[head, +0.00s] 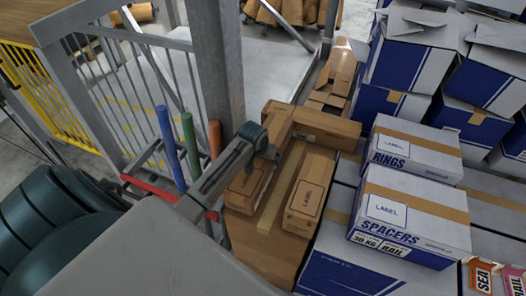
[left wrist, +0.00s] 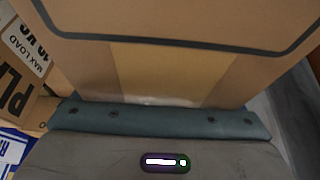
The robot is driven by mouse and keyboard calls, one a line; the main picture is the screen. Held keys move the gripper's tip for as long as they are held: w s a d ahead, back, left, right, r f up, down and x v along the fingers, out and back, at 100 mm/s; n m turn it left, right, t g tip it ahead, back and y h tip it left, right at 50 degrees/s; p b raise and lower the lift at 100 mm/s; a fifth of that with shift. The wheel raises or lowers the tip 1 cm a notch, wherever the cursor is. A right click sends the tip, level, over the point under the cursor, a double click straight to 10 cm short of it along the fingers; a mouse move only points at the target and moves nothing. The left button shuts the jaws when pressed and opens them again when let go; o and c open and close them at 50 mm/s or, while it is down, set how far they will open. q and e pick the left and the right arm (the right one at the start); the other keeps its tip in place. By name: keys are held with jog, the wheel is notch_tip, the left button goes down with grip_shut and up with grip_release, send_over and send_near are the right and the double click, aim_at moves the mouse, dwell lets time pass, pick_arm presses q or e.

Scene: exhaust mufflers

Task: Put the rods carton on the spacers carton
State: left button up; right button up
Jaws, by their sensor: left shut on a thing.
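The spacers carton (head: 405,225) is white and blue with a tan tape band. It sits at the right in the head view, in front of the rings carton (head: 415,150). My left gripper (head: 268,150) is at the brown cartons in the middle. It is shut on a brown carton (left wrist: 170,70), which fills most of the left wrist view with a tape strip and a black printed line. In the head view this seems to be the brown carton (head: 246,184) below the gripper. No rods name is readable. My right gripper is not in view.
A labelled brown carton (head: 309,190) stands just right of the gripper, and a long brown carton (head: 325,128) lies behind. Blue and white cartons (head: 410,50) are piled at the back right. A grey post (head: 217,60) and railing stand close to the left.

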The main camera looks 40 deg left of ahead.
pick_arm(q)
jog(key=s+d+b, duration=0.1)
jog(key=s+d, duration=0.1)
jog(key=s, duration=0.2)
jog(key=s+d+r, duration=0.1)
jog(key=s+d, duration=0.2)
jog(key=s, duration=0.1)
jog(key=s+d+r+b, duration=0.1)
jog(key=s+d, duration=0.2)
jog(key=s, duration=0.1)
jog(key=shift+r+b, duration=0.2)
jog(key=shift+b, duration=0.15)
jog(key=shift+s+d+r, duration=0.15)
jog(key=shift+s+d, duration=0.3)
jog(key=shift+s, duration=0.2)
